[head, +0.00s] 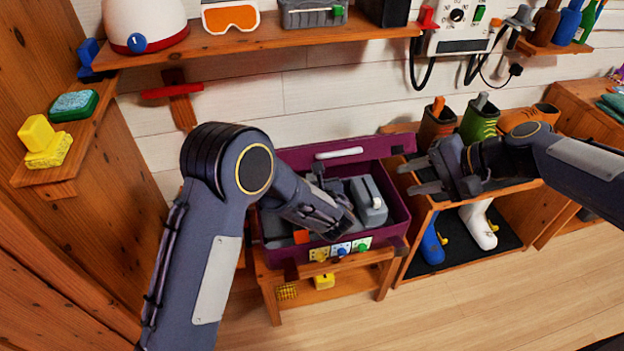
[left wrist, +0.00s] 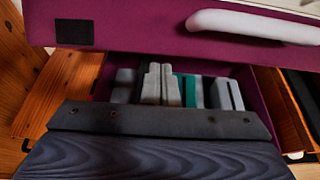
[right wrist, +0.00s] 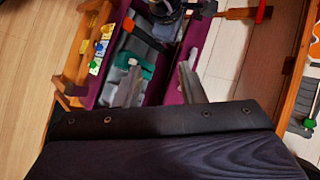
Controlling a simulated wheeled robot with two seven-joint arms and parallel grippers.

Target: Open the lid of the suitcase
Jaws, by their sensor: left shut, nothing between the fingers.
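The purple suitcase (head: 395,205) sits on a low wooden bench, with grey items and an orange one inside. Its lid (head: 375,146) is raised at the back, with a white handle (head: 338,153) on it. In the left wrist view the lid (left wrist: 130,25) spans the top of the picture, above the interior. My left gripper (head: 317,170) is over the suitcase near the lid, its fingers (left wrist: 160,84) together and empty. I cannot tell whether it touches the lid. My right gripper (head: 420,176) is open and empty, right of the suitcase; its fingers (right wrist: 160,82) show apart.
Coloured latch-like pieces (head: 341,250) line the suitcase's front. A shoe rack (head: 415,262) with boots stands close on the right. A wall shelf (head: 270,45) runs above, and a red-ended bracket (head: 172,91) hangs below it. The floor (head: 480,310) in front is clear.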

